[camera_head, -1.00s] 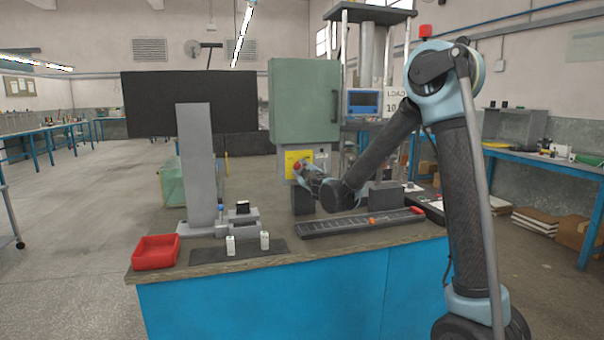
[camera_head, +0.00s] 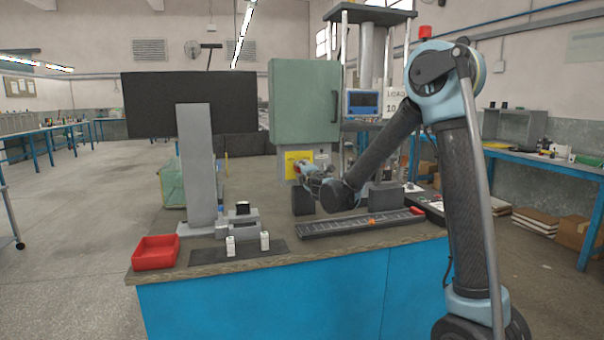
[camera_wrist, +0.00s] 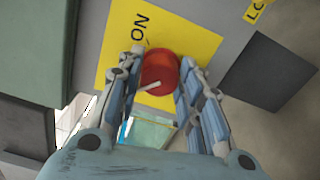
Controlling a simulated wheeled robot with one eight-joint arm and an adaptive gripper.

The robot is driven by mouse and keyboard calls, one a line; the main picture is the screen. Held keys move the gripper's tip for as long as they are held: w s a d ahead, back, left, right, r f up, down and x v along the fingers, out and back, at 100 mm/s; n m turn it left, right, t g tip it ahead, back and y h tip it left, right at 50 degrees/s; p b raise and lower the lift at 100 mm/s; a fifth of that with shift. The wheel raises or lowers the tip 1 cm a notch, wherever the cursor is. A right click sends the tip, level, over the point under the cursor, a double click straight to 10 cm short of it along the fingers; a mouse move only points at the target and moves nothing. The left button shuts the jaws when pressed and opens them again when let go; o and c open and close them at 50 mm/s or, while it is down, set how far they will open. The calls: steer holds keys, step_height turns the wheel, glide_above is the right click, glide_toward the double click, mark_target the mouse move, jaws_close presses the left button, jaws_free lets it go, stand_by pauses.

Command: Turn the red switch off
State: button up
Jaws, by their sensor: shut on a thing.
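The red switch (camera_wrist: 160,72) is a round red knob on a yellow plate (camera_wrist: 203,40) in the wrist view. The plate carries the black word "ON" to the knob's upper left. My gripper (camera_wrist: 160,78) is shut on the red switch, with one finger on each side of it. A thin pale bar shows at the knob's lower edge. In the head view the yellow plate (camera_head: 292,160) shows below the green cabinet (camera_head: 303,105). My gripper (camera_head: 306,172) reaches the plate there and hides most of the knob.
A red tray (camera_head: 155,253) and two small white blocks (camera_head: 230,246) stand at the bench's front left. A long dark slotted rail (camera_head: 350,224) lies in front of my gripper. A grey post with a black panel (camera_head: 150,105) stands to the left.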

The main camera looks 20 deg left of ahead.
steer(key=shift+n, duration=0.3)
stand_by(0.4)
steer(key=o, duration=1.1)
steer(key=shift+w+f, duration=0.1)
steer(key=shift+c, duration=0.2)
steer(key=v, duration=1.2)
steer(key=shift+d, duration=0.1)
